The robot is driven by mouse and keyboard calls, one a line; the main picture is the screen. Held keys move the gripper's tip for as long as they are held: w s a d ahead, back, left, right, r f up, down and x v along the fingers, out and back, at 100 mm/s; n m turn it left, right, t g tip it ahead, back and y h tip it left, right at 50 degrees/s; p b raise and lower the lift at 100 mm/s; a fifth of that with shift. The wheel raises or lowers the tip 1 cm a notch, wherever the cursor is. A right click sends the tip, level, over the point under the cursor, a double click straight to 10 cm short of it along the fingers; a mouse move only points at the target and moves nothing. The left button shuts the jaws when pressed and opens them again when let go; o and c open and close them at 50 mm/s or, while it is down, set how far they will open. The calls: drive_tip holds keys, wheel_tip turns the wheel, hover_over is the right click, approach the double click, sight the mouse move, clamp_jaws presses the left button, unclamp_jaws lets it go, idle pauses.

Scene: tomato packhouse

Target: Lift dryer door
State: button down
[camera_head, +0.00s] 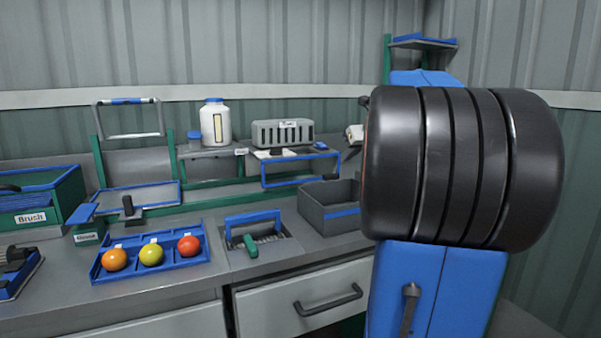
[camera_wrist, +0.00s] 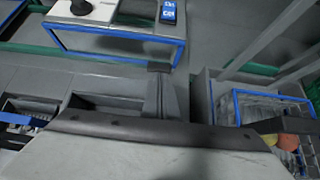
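I cannot identify the dryer or its door with certainty. In the wrist view, a blue-edged, see-through box (camera_wrist: 235,106) at right has red and yellow round items inside; whether it is the dryer is unclear. In the head view, my large dark arm covers the right side, hiding what is behind it and my gripper's fingers. In the wrist view, a broad pale surface with a dark lip fills the bottom, and a dark bar crosses in front of the box. I cannot make out two fingertips or any hold on a door.
A blue tray (camera_head: 155,274) holds orange, yellow and red balls. A grey bin (camera_head: 327,213) stands near my arm. Behind are a white jar (camera_head: 215,124), a grey slotted box (camera_head: 283,133) and a blue-framed stand (camera_head: 300,172). A drawer handle (camera_head: 328,302) sticks out in front.

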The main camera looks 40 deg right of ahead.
drive_tip(key=shift+r, duration=0.15)
drive_tip(key=shift+s, duration=0.1)
drive_tip(key=shift+s+a, duration=0.25)
drive_tip(key=shift+s, duration=0.7)
drive_tip(key=shift+s+a, duration=0.2)
drive_tip(key=shift+s, duration=0.7)
drive_tip(key=shift+s+a, duration=0.25)
drive_tip(key=shift+s, duration=0.7)
